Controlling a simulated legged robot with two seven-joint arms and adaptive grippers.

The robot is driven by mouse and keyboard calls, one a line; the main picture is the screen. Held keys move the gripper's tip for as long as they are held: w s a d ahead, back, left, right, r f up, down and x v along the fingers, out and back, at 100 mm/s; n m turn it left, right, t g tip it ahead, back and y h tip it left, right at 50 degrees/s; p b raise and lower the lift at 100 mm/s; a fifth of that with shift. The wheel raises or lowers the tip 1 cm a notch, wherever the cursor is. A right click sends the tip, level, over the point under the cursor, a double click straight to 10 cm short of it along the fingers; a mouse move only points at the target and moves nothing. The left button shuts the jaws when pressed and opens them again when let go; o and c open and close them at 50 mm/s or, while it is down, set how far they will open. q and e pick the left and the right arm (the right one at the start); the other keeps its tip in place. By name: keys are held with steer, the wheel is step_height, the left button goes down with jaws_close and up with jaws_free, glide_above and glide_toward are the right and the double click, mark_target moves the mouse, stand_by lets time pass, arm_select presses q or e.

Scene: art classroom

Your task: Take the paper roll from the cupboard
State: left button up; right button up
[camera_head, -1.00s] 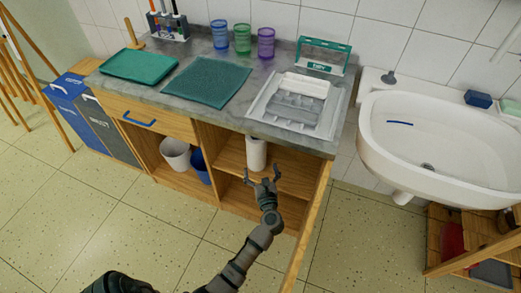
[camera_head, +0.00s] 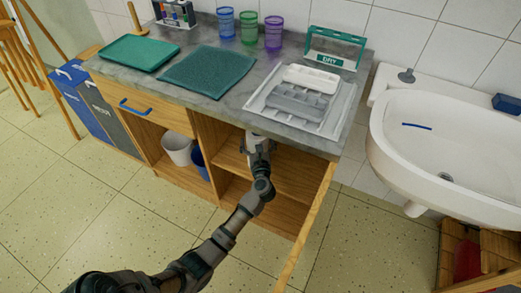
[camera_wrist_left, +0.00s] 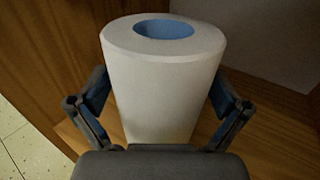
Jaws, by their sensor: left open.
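The white paper roll (camera_wrist_left: 160,85) with a blue core stands upright on a wooden shelf inside the cupboard. My left gripper (camera_wrist_left: 158,100) is open, with one finger on each side of the roll in the left wrist view. I cannot tell whether the fingers touch it. In the head view my left gripper (camera_head: 258,145) reaches into the open cupboard (camera_head: 232,160) under the counter and mostly hides the roll. The cupboard door (camera_head: 308,230) stands open on the right. My right gripper is not in view.
The countertop (camera_head: 215,102) overhangs the shelf, with a grey-white tray (camera_head: 256,100) above the open compartment. A white bin (camera_head: 178,148) and a blue bin (camera_head: 200,164) stand in the compartment to the left. A sink (camera_head: 435,130) is at the right. The floor in front is clear.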

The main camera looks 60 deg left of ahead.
arm_select(q)
steer(key=shift+d+r, duration=0.1)
steer(key=shift+c, duration=1.4)
steer(key=c, duration=0.8)
steer(key=shift+c, duration=0.3)
